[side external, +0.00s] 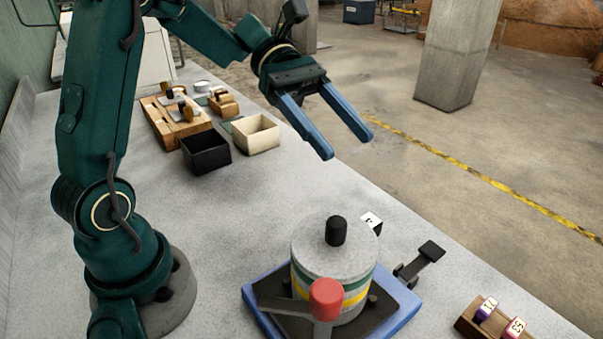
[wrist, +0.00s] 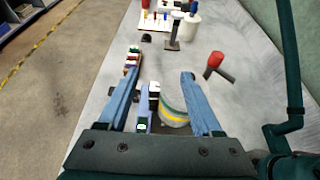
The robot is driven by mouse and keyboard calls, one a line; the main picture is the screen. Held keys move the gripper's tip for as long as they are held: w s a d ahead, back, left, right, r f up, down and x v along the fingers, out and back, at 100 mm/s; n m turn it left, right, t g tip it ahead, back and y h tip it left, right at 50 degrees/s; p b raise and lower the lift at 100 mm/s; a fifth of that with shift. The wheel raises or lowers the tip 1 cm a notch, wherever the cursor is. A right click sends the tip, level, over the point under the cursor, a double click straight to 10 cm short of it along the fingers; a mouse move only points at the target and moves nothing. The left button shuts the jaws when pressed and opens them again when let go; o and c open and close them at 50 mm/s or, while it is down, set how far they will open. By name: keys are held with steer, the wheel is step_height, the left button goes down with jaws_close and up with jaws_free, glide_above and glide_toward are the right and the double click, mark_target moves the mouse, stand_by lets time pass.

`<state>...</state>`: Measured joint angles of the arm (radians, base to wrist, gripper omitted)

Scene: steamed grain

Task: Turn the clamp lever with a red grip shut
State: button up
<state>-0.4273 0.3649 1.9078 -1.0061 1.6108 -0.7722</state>
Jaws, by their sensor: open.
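The clamp lever's red grip (side external: 326,298) stands at the front of a blue base (side external: 402,312), close before a striped drum (side external: 333,262) with a grey top and black knob. A dark bar runs left from the grip. In the wrist view, the red grip (wrist: 216,59) lies beyond and right of my right finger, its bar slanting down to the right. My gripper (side external: 349,147) is open and empty, in the air above and behind the drum, apart from the lever. In the wrist view, the gripper (wrist: 161,76) partly covers the drum (wrist: 172,112).
A black-padded arm (side external: 428,253) juts from the base's right side. A wooden rack with vials (side external: 492,318) stands at the right edge. A black box (side external: 206,152), a cream box (side external: 256,134) and a wooden tray (side external: 163,128) stand behind. The bench between boxes and base is clear.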

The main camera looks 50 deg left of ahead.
steer(key=w+a+f+n+t+y, duration=0.1)
steer(key=w+a+f+n+t, duration=0.1)
steer(key=a+f+n+t, duration=0.2)
steer(key=w+a+f+n+t+y, duration=0.2)
steer(key=w+a+f+n+t, duration=0.1)
steer(key=a, duration=0.7)
steer(key=shift+f+n+t, duration=0.6)
steer(key=shift+f+t, duration=0.15)
steer(key=shift+t, duration=0.15)
